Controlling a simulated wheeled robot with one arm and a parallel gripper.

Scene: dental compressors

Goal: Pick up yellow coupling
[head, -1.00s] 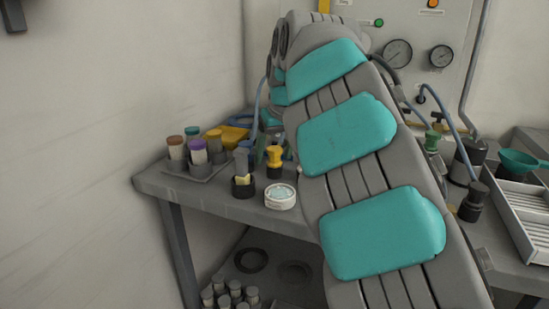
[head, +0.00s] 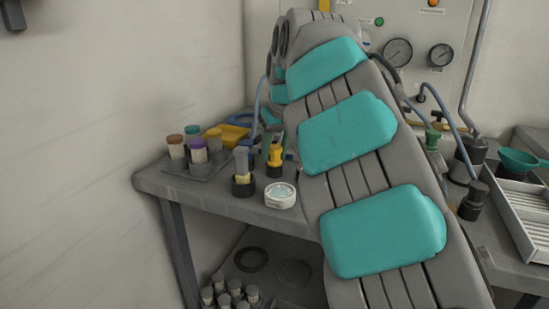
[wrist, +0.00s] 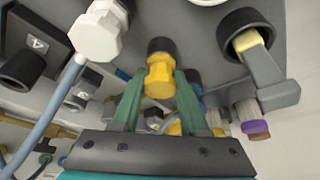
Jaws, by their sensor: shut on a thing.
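The yellow coupling (head: 275,155) stands upright on its dark lower part at the back of the bench, left of my arm in the head view. In the wrist view the yellow coupling (wrist: 159,78) sits between the green fingers of my gripper (wrist: 158,92), with its black end pointing up in the picture. My gripper is shut on its yellow body. In the head view the green fingers (head: 266,148) show only partly beside it. I cannot tell whether its base touches the bench.
A white round tin (head: 280,196) and a black cup holding a grey piece (head: 242,184) stand close in front. A tray of capped jars (head: 197,167) is to the left. The wrist view shows a white fitting with a blue hose (wrist: 98,30) nearby. A gauge panel (head: 418,30) stands behind.

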